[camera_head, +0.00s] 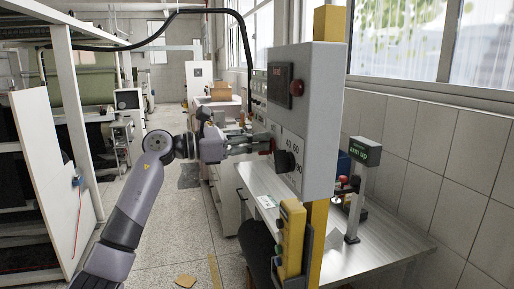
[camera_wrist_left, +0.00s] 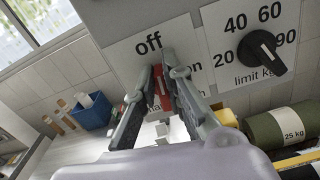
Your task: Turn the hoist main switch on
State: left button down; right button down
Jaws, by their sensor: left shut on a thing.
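The hoist main switch has a red handle (camera_wrist_left: 163,88) on a white plate marked "off" at the top and "on" to the right, in the left wrist view. The handle seems to point up toward "off"; its tip is partly hidden by my fingers. In the head view the red handle (camera_head: 272,146) is on the left side of the grey control box (camera_head: 322,120). My left gripper (camera_wrist_left: 166,72) is shut on the handle, one finger on each side. My left gripper (camera_head: 262,147) also shows at the box in the head view. My right gripper is not in view.
A black limit knob (camera_wrist_left: 262,52) sits right of the switch. A red button (camera_head: 297,88) and a display (camera_head: 279,85) are higher on the box. A yellow pendant (camera_head: 291,240) hangs below. A metal table (camera_head: 385,235) with an "arm up" post (camera_head: 358,190) stands behind.

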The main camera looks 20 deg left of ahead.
pick_arm(q)
jog(key=m+b, duration=0.1)
jog(key=b, duration=0.1)
jog(key=m+b, duration=0.4)
jog(key=shift+s+d+f, duration=0.2)
jog(key=shift+s+f, duration=0.15)
jog(key=shift+f, duration=0.05)
jog(key=shift+s+m+b, duration=0.1)
jog(key=shift+m+b, duration=0.55)
jog(key=shift+m, duration=0.35)
jog(key=m+b, duration=0.1)
jog(key=m, duration=0.2)
jog(key=m+b, duration=0.1)
jog(key=shift+s+d+f+m+b, duration=0.2)
jog(key=shift+f+m+b, duration=0.1)
jog(key=shift+f+b, duration=0.05)
jog(key=m, duration=0.2)
jog(key=m+b, duration=0.1)
jog(key=shift+f+m+b, duration=0.3)
jog(key=shift+m, duration=0.4)
jog(key=c, duration=1.7)
grip_release()
jog(key=shift+s, duration=0.1)
